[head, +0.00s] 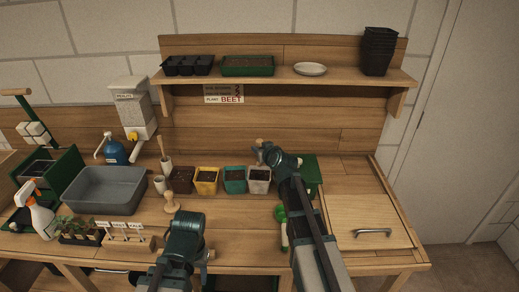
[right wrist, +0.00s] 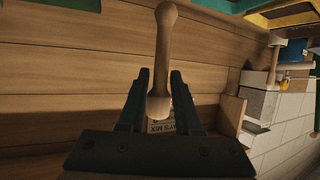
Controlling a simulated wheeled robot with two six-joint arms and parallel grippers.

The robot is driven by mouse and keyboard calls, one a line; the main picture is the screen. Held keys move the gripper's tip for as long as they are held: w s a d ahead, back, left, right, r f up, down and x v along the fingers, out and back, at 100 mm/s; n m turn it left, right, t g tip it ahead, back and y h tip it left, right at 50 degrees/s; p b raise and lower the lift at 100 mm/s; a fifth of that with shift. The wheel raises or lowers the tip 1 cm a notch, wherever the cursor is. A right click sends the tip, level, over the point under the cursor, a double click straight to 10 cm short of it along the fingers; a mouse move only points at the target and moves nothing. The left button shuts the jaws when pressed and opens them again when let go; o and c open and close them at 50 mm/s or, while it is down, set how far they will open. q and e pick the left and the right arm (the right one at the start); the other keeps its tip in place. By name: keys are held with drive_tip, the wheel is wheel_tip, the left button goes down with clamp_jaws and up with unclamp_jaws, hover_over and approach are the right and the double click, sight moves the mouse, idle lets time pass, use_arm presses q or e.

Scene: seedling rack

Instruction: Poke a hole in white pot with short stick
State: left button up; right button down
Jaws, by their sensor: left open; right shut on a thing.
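The white pot (head: 259,181) holds dark soil and stands at the right end of a row of pots on the bench. My right gripper (head: 263,153) is above and just behind it in the head view. In the right wrist view my right gripper (right wrist: 157,92) is shut on a pale wooden stick (right wrist: 164,55) with rounded, thicker ends. The stick's contact with the soil cannot be seen. My left gripper (head: 185,225) hangs over the front of the bench, apart from the pots; its fingers are mostly hidden by its own arm.
Brown (head: 181,180), yellow (head: 206,182) and teal (head: 235,181) pots stand left of the white pot. A grey basin (head: 105,190), wooden stamp (head: 171,203), labelled rack (head: 128,243) and spray bottle (head: 42,218) lie further left. A green-headed tool (head: 282,215) lies near my right arm.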

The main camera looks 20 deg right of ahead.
sight(261, 142)
drive_tip(key=shift+r+p, duration=1.3)
drive_tip(key=shift+r, duration=0.3)
